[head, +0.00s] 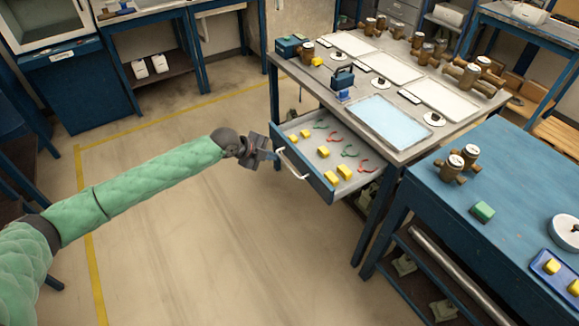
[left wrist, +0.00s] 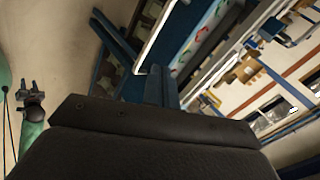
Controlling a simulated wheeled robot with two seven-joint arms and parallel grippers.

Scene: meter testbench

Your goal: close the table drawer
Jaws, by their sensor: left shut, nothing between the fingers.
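The table drawer (head: 322,180) is pulled out from the grey-topped table (head: 335,110), with yellow blocks and red and green ring-like pieces inside. Its white handle (head: 291,165) is on the front face and also shows in the left wrist view (left wrist: 153,35). My left gripper (head: 274,156) is shut and empty, at the handle's far end in front of the drawer face. In the left wrist view the left fingertips (left wrist: 160,75) overlap the lower end of the handle; I cannot tell if they touch. My right gripper (left wrist: 27,86) shows small at the left of that view.
A blue table (head: 450,205) stands close on the right, with brown fittings and a green block (head: 482,211) on top. The drawer's table carries trays, meters and a blue tool (head: 342,78). The floor (head: 200,240) in front of the drawer is clear.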

